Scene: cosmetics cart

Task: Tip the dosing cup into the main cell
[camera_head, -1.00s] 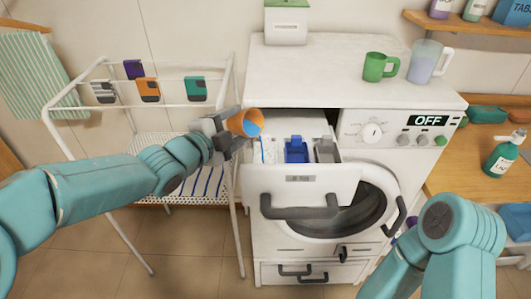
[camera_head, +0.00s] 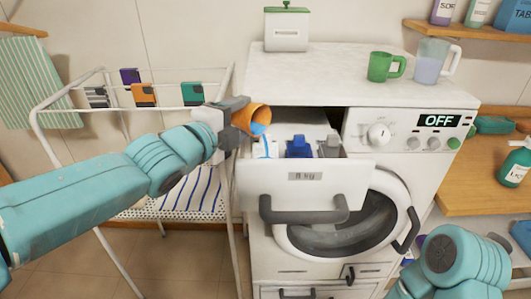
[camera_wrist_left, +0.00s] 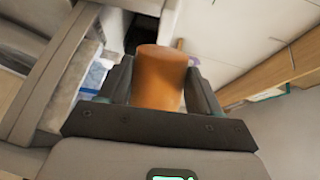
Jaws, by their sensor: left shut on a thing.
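My left gripper (camera_head: 236,122) is shut on the orange dosing cup (camera_head: 249,117). The cup is tilted well over, its mouth to the right and downward, with blue contents showing at the lower lip. It is above the left end of the open detergent drawer (camera_head: 350,170). The left compartment (camera_head: 266,146) below the mouth shows white and light blue; whether anything is falling into it, I cannot tell. A blue insert (camera_head: 299,147) and a grey one (camera_head: 330,146) sit to its right. In the left wrist view the cup (camera_wrist_left: 158,78) is between the fingers. My right gripper is out of view.
The washing machine (camera_head: 365,98) carries a white box (camera_head: 286,33), a green mug (camera_head: 380,67) and a jug (camera_head: 432,62) on top. A drying rack (camera_head: 60,109) stands close on the left. A wooden shelf with a green bottle (camera_head: 515,165) is on the right.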

